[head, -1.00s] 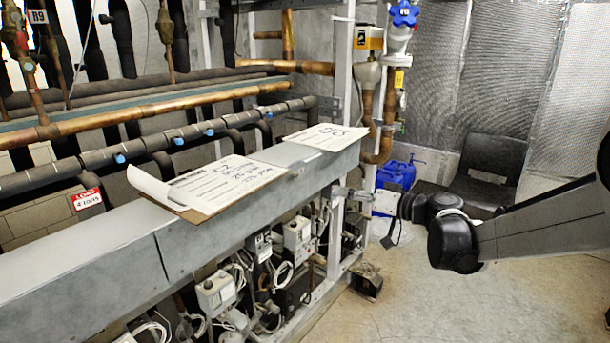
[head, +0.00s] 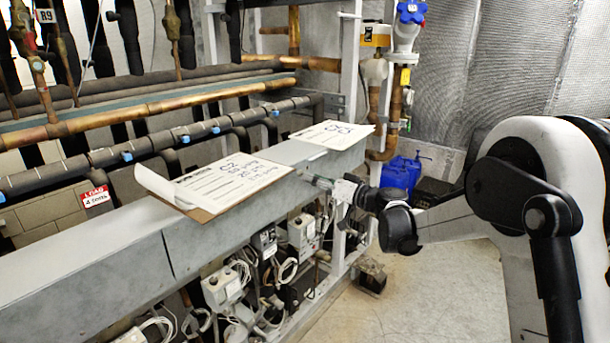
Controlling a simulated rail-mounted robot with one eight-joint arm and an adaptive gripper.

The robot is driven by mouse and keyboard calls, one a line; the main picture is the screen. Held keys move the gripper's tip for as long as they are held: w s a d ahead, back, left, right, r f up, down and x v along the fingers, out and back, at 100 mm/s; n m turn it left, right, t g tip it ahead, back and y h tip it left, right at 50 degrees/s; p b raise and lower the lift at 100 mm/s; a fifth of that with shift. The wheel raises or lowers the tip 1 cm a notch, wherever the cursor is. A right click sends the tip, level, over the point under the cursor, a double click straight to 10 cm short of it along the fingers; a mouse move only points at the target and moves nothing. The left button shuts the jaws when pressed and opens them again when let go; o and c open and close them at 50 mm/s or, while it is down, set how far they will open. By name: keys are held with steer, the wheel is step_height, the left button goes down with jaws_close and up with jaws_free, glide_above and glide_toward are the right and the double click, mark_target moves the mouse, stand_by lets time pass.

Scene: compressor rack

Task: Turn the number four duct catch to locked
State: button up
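The grey metal duct (head: 110,262) runs along the front of the rack, from the lower left towards the back right. I cannot make out the number four catch or any number on the duct's front face. My gripper (head: 312,180) is small in the head view, close to the front face of the duct near its far end. It points left towards that face. I cannot tell whether it touches the duct, or whether its fingers are open, shut or holding anything.
Two paper sheets, a near one (head: 222,185) on a clipboard and a far one (head: 332,135), lie on the duct. Wired boxes (head: 222,288) hang below it. Blue containers (head: 400,173) stand behind my arm. The floor at right is bare.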

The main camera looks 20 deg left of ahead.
mark_target(297, 174)
steer(key=shift+x, duration=1.8)
steer(key=shift+c, duration=0.3)
jaws_close()
